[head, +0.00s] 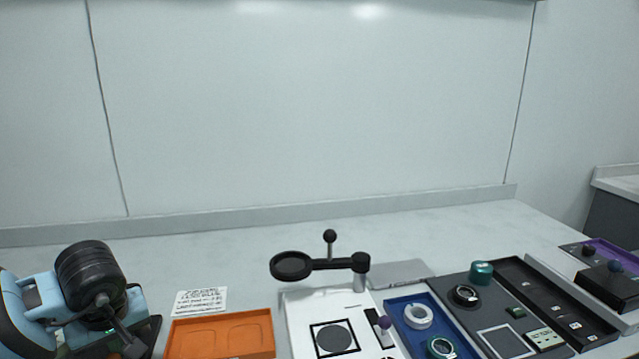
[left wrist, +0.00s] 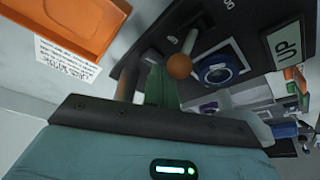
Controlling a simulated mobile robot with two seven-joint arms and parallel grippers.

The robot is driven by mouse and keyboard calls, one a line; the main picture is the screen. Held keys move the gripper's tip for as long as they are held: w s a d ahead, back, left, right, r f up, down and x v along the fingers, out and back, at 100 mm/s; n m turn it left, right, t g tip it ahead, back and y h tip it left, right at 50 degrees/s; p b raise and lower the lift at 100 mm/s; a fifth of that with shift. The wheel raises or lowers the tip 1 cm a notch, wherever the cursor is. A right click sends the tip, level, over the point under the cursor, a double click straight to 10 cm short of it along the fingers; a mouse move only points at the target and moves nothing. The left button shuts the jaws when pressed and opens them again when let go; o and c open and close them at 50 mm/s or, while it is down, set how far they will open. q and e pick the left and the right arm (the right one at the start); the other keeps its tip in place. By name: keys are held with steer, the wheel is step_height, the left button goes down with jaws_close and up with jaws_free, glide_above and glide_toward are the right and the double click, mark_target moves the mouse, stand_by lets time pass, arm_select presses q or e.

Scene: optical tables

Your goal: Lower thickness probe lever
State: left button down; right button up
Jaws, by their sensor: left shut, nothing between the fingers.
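A lever with an orange ball knob (left wrist: 178,66) on a pale stem rises from a dark panel (left wrist: 128,58) in the left wrist view. A blue-framed round dial (left wrist: 218,72) and a plate reading "UP" (left wrist: 288,42) lie to the right of the lever. In the head view my left arm hides most of this panel. My right gripper is in neither view.
An orange tray (head: 220,336) and a printed card (head: 200,301) lie right of my left arm. A white board with a black swing-arm magnifier (head: 292,265), a blue tray (head: 400,318) and dark panels stand further right. The back of the table is clear.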

arm_select(q)
steer(key=shift+s+d, duration=0.1)
steer(key=shift+s, duration=0.15)
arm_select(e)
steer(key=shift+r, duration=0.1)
arm_select(q)
steer(key=shift+s+d+f+p, duration=0.15)
steer(key=shift+s+d+p, duration=0.05)
steer(key=shift+s, duration=0.4)
steer(key=shift+s+d+f+p, duration=0.1)
steer(key=shift+s+d+p, duration=0.05)
steer(key=shift+s, duration=0.4)
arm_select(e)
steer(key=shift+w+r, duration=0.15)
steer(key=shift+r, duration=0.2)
arm_select(q)
steer(key=shift+s, duration=0.15)
steer(key=shift+w, duration=0.2)
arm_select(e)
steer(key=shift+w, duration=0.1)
arm_select(q)
steer(key=shift+a+r, duration=0.1)
steer(key=shift+r, duration=0.15)
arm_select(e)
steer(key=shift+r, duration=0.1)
